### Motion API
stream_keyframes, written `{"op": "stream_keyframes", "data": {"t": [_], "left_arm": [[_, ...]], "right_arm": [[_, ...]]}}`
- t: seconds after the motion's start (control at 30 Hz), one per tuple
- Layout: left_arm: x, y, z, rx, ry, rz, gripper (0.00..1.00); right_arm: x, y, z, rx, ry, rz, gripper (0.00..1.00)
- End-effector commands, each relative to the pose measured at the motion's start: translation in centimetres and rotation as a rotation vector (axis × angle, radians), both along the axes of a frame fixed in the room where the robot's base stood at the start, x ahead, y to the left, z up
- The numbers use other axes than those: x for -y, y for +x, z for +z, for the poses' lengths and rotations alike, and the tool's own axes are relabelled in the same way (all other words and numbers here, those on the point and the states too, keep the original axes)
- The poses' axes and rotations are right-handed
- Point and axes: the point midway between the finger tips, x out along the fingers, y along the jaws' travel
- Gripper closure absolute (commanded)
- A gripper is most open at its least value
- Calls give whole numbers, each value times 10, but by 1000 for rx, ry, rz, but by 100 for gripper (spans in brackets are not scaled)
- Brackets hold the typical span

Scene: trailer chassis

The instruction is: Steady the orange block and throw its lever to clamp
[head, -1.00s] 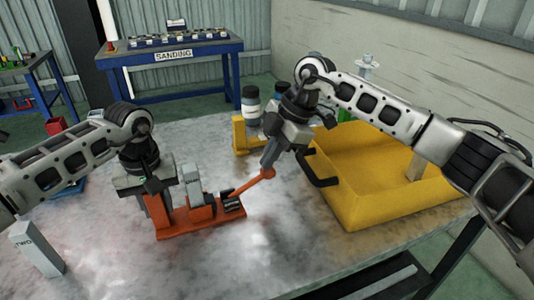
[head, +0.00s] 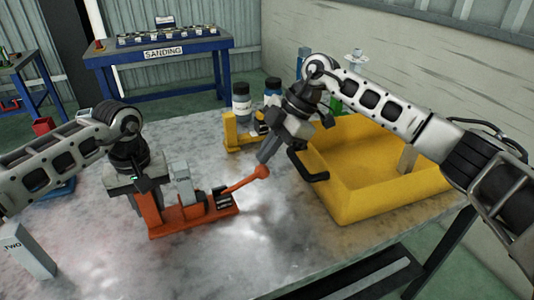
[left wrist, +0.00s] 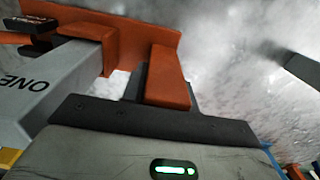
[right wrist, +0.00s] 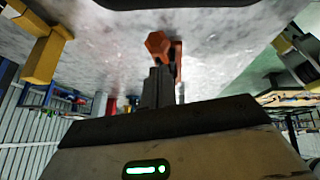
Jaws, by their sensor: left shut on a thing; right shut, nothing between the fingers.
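The orange block (head: 190,225) stands on the table at centre left, with a long flat base. A grey piece marked ONE (left wrist: 45,85) stands in it; it also shows in the head view (head: 182,182). My left gripper (head: 145,200) is shut on the block's orange upright end (left wrist: 168,80). The orange lever (head: 240,182) slants up to the right from the block and ends in a round knob. My right gripper (head: 265,156) is shut and empty, its tips at the knob. In the right wrist view the knob (right wrist: 158,44) is just beyond the fingertips; contact is unclear.
A large yellow bin (head: 375,200) stands to the right, close to my right gripper. A yellow bracket (head: 232,132) and bottles (head: 241,100) are behind. A grey block marked TWO (head: 28,252) stands at the front left. The table in front of the orange block is clear.

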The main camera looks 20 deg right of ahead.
Motion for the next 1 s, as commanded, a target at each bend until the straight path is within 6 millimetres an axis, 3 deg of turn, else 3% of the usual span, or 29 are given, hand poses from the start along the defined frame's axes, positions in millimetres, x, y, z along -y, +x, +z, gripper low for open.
{"op": "stream_keyframes", "data": {"t": [0.17,0.33,0.7,1.0], "left_arm": [[0,1,1,2,-2,1,100],[0,1,1,2,-2,1,100],[0,1,1,2,-2,1,100],[1,0,1,2,-2,0,100]], "right_arm": [[-3,-2,12,3,0,1,100],[-9,-7,44,5,0,0,100],[31,-13,109,1,-1,-2,100],[40,-14,124,-1,0,-1,100]]}}
